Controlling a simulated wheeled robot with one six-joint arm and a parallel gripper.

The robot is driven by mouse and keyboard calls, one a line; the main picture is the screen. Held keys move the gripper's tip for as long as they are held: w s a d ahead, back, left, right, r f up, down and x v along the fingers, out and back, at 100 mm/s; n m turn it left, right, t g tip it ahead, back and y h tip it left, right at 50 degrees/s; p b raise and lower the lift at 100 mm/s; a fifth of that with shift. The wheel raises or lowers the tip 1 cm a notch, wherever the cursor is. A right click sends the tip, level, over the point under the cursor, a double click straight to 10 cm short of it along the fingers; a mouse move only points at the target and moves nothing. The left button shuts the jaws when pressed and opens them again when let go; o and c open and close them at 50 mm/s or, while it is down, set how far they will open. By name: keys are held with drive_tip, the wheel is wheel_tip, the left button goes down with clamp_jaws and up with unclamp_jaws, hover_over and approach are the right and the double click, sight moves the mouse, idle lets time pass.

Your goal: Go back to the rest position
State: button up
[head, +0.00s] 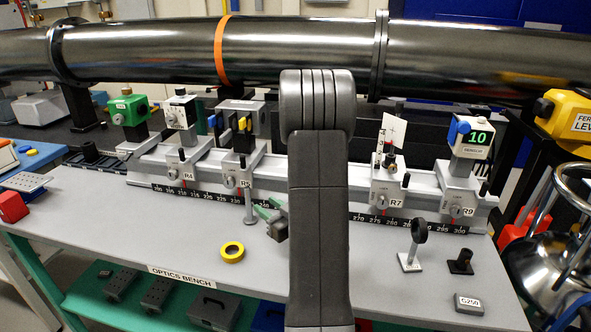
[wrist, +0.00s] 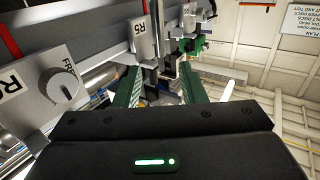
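My arm rises through the middle of the head view and hides part of the rail behind it. My gripper (head: 268,214) shows at the left of the arm, above the bench, in front of the R5 carriage (head: 238,172). In the wrist view, the two green fingers of my gripper (wrist: 158,80) stand apart, with nothing seen held between them. The R5 carriage (wrist: 143,38) and its dark mount appear just beyond the fingers. Whether the fingers touch anything is hard to tell.
The optics bench (head: 130,220) carries a rail with carriages R4 (head: 188,160), R7 (head: 390,185) and R9 (head: 460,190). A yellow ring (head: 231,252), a lens stand (head: 414,245), a black post holder (head: 460,262) and a G250 block (head: 469,303) sit in front. A beam pipe (head: 300,45) crosses behind.

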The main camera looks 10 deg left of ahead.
sight(249, 189)
drive_tip(key=x, duration=0.7)
drive_tip(key=p+x, duration=0.1)
drive_tip(key=x, duration=0.3)
drive_tip(key=shift+w+a+f, duration=0.2)
drive_tip(key=shift+a+f, duration=0.05)
drive_tip(key=shift+f, duration=0.1)
drive_tip(key=shift+r+p, duration=0.5)
drive_tip(key=shift+r, duration=0.05)
drive_tip(key=shift+d+r, duration=0.1)
drive_tip(key=shift+r, duration=0.4)
drive_tip(key=shift+r, duration=0.1)
